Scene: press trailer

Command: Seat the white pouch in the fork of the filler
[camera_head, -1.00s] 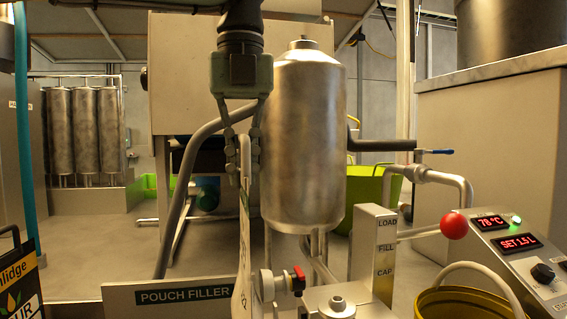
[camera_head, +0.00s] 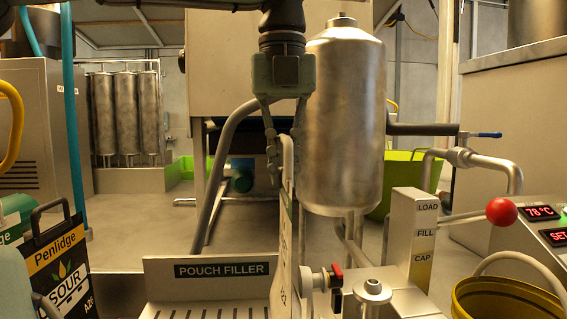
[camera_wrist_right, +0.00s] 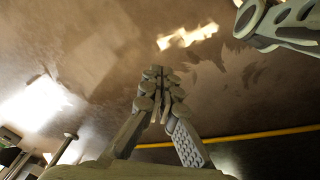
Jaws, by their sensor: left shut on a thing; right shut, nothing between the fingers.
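My left gripper (camera_head: 278,150) hangs from above in the head view, shut on the handle of the white pouch (camera_head: 286,245). The pouch hangs upright and is seen nearly edge-on. A pale tap with a red part (camera_head: 322,280) sticks out to the right from its lower side. The pouch filler (camera_head: 405,298) is a metal station with a post marked LOAD, FILL and CAP, right of the pouch. I cannot make out its fork, or whether the tap touches it. My right gripper (camera_wrist_right: 163,95) is shut and empty in the right wrist view.
A sign plate (camera_head: 222,271) reading POUCH FILLER stands left of the pouch. A steel tank (camera_head: 343,125) is behind. A red ball knob (camera_head: 501,211) and a yellow bucket (camera_head: 495,300) are at the right. A black Penlidge pouch (camera_head: 60,265) stands at the lower left.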

